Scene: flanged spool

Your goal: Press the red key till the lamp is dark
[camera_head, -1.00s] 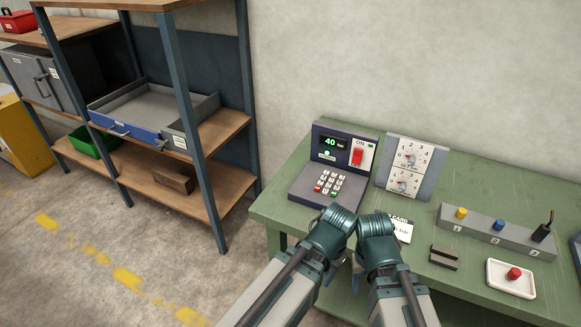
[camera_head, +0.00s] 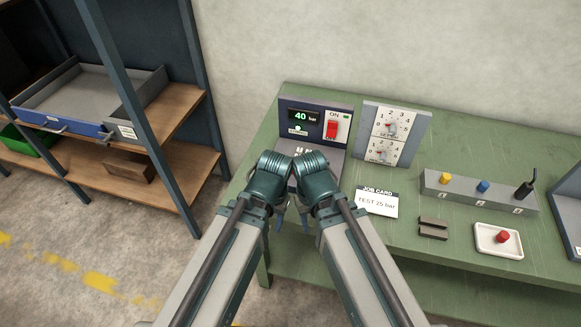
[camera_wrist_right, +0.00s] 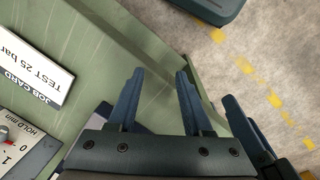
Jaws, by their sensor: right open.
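The keypad unit (camera_head: 313,103) stands at the back left of the green bench, its display reading 40 bar. A small round lamp (camera_head: 297,130) below the display looks lit, pale green-white. Only the top of the keypad shows; my arms hide the rest, including the red key. My left gripper (camera_head: 280,222) and right gripper (camera_head: 306,222) hang side by side near the bench's front edge. In the right wrist view my right gripper (camera_wrist_right: 159,72) is open and empty.
A dial panel (camera_head: 394,132) stands right of the keypad unit. The job card (camera_head: 377,201) reads TEST 25 bar. Shelving (camera_head: 180,105) stands left.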

